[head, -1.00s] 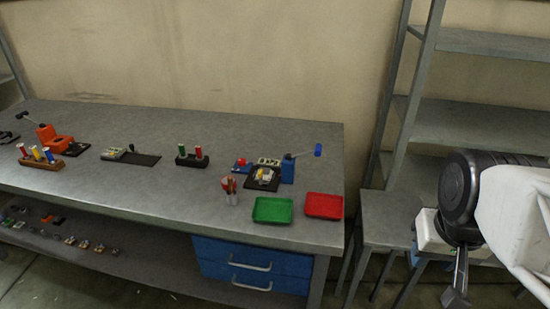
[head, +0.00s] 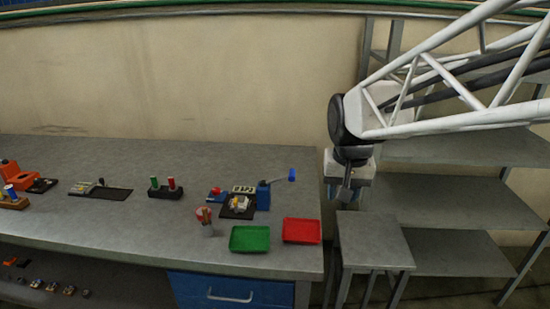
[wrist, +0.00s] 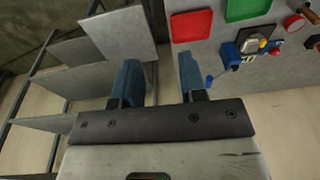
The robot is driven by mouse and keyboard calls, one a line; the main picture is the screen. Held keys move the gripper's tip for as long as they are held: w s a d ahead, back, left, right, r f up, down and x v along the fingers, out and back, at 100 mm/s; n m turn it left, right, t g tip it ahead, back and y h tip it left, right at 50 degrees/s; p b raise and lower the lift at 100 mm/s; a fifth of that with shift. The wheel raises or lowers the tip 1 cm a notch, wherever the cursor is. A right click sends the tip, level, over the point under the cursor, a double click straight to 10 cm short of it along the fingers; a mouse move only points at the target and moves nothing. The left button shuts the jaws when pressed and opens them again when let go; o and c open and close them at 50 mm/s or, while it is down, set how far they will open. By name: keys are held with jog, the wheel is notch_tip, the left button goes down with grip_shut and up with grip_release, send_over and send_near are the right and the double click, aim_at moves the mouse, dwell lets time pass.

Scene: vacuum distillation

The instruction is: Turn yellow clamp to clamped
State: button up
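No part is clearly readable as a yellow clamp. A small yellow and white piece (head: 239,203) sits on a black plate (head: 231,213) near the right end of the workbench. A blue block with a lever (head: 263,196) stands just right of it; its lever ends in a blue knob. In the wrist view a small yellow spot (wrist: 262,42) shows beside the blue block (wrist: 231,52). My gripper (wrist: 160,80) has its two blue fingers wide apart with nothing between them. In the head view my gripper (head: 346,194) hangs off the bench's right end, well away from these pieces.
A green tray (head: 250,239) and a red tray (head: 302,231) lie at the bench's front right. Grey shelving (head: 448,200) stands right of the bench. Other fixtures line the bench to the left.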

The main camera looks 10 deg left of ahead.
jog(key=w+a+f, duration=0.2)
jog(key=w+a, duration=0.5)
jog(key=w+a+f, duration=0.3)
jog(key=w+a, duration=0.3)
jog(key=w, duration=0.2)
jog(key=g, duration=0.2)
send_over(236, 199)
notch_tip(236, 199, down, 10)
jog(key=shift+a+f, duration=0.1)
jog(key=shift+f, duration=3.9)
jog(key=shift+c, duration=0.3)
grip_shut()
